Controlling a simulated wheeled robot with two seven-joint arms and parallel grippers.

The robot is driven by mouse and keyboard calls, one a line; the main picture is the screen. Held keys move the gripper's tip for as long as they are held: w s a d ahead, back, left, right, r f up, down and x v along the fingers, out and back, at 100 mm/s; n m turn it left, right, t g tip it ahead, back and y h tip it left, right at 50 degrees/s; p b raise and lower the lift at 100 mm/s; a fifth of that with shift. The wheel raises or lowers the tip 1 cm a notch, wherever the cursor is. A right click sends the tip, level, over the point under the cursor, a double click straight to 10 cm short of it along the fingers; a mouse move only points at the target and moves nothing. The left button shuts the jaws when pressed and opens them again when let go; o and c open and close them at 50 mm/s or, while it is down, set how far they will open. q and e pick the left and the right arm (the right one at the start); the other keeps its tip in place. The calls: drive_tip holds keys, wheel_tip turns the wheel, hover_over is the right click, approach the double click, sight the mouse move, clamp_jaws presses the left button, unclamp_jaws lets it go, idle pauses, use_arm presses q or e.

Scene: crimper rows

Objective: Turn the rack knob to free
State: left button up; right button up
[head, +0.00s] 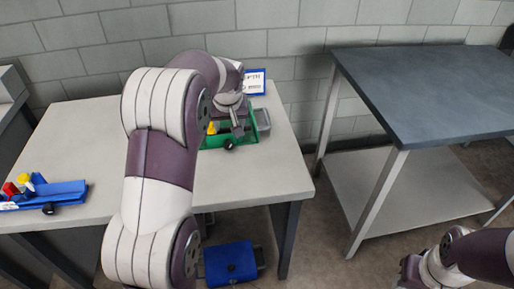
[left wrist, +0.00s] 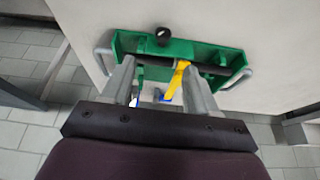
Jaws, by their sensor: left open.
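A green rack (head: 243,137) stands near the back right of the light table, with a black knob (head: 229,144) on its near side. The left wrist view shows this green rack (left wrist: 205,51), its black knob (left wrist: 163,36), a dark bar and a yellow-handled tool (left wrist: 178,78). My left gripper (head: 238,122) is over the green rack. In the left wrist view its two fingers (left wrist: 157,72) are apart, with the yellow handle showing between them; I cannot tell whether they touch it. The knob is beyond the fingertips. Only part of my right arm shows.
A blue rack (head: 62,194) with red and yellow pieces and a black knob (head: 48,208) lies at the table's left. A blue-edged sign (head: 254,82) stands behind the green rack. A blue box (head: 230,263) is below. A bare dark-topped bench (head: 430,90) stands right.

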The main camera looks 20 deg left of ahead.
sight(229, 143)
use_arm(q)
drive_tip(key=b+x, duration=0.1)
drive_tip(key=x, duration=1.2)
drive_tip(key=shift+s+a+f, duration=0.15)
drive_tip(key=shift+a, duration=0.1)
drive_tip(key=shift+c, duration=0.3)
drive_tip(key=c, duration=1)
